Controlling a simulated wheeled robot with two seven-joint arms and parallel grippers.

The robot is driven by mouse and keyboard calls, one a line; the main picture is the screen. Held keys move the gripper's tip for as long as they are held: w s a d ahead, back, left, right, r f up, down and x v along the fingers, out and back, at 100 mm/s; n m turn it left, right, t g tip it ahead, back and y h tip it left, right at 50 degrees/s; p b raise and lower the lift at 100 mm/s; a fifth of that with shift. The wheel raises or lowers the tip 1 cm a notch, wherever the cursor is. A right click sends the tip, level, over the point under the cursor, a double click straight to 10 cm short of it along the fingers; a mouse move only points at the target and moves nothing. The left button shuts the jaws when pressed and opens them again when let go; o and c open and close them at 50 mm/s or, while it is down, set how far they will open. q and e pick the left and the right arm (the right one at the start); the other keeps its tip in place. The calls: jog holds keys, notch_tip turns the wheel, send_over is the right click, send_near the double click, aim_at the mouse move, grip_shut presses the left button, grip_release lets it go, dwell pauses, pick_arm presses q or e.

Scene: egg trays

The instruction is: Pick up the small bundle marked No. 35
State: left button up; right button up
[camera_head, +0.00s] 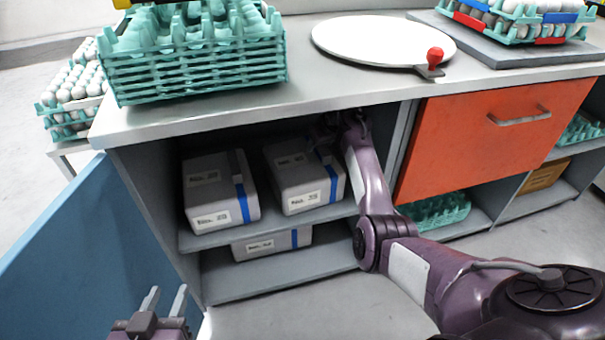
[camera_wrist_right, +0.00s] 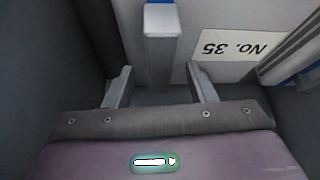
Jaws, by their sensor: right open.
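The small grey bundle marked No. 35 (camera_wrist_right: 228,47) fills the right wrist view, its label upside down there. A grey upright grip (camera_wrist_right: 161,45) with blue at its top stands between and just beyond my open right fingers (camera_wrist_right: 158,80); no contact shows. In the head view my right arm reaches into the open cabinet at the right-hand upper bundle (camera_head: 290,168), which has a blue strap and white labels. My right gripper (camera_head: 325,138) is dark and partly hidden there. My left gripper (camera_head: 165,300) is low at the left, fingers apart and empty.
A similar bundle (camera_head: 212,180) stands left on the same shelf, another (camera_head: 272,243) on the shelf below. The countertop edge (camera_head: 250,117) overhangs the opening. A blue door (camera_head: 80,250) stands open left; an orange door (camera_head: 480,135) is right. Stacked teal trays (camera_head: 190,75) stand on top.

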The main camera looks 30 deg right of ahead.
grip_shut()
dwell(1.3)
jog(key=shift+r, duration=0.1)
